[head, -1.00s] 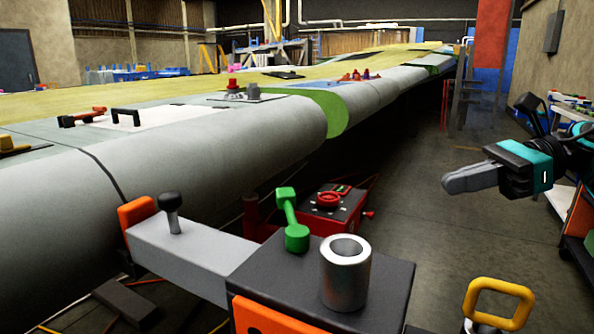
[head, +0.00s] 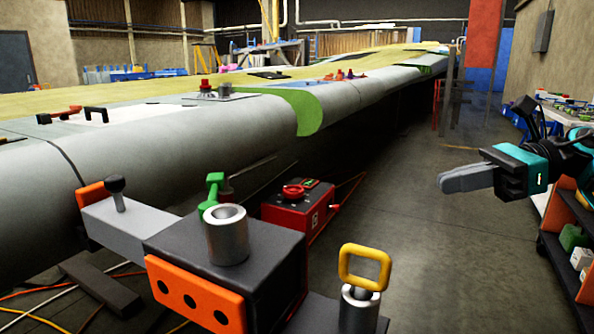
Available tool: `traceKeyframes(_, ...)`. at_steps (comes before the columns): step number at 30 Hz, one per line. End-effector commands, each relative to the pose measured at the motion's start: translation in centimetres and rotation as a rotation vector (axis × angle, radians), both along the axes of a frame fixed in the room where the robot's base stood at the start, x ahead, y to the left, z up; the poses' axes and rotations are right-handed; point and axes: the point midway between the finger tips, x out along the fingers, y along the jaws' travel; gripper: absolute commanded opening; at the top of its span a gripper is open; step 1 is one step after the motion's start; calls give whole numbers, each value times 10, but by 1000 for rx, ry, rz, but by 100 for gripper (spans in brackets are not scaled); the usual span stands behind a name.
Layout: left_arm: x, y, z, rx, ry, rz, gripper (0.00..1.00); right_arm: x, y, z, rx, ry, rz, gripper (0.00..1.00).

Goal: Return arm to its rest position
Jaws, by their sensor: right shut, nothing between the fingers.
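My right gripper (head: 466,180) shows at the right of the head view, on a teal and black wrist. Its grey fingers are shut with nothing between them and point left. It hangs over open floor, apart from the wing (head: 230,140) and the jig block (head: 250,250). The rest of my right arm runs off the right edge. My left gripper is not in view.
Shelves (head: 580,230) stand at the right. The floor aisle (head: 400,150) is clear.

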Motion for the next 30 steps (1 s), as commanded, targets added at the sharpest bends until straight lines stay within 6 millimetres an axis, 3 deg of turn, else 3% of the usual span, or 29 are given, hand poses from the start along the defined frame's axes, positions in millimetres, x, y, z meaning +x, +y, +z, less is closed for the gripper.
traceKeyframes(1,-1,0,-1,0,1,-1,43,0,19,-17,63,62,1,0)
traceKeyframes(3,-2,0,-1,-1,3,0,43,2,35,-26,152,133,-21,0)
traceKeyframes(8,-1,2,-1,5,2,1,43,3,70,-49,385,344,-83,0)
traceKeyframes(13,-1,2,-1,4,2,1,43,3,97,-82,703,685,-189,0)
traceKeyframes(17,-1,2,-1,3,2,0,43,2,104,-118,963,1006,-301,0)
traceKeyframes(23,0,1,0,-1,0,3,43,-11,97,-191,1325,1497,-500,0)
traceKeyframes(26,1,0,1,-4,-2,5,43,-28,92,-235,1496,1743,-615,0)
traceKeyframes(30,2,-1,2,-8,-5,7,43,-68,86,-302,1736,2089,-802,0)
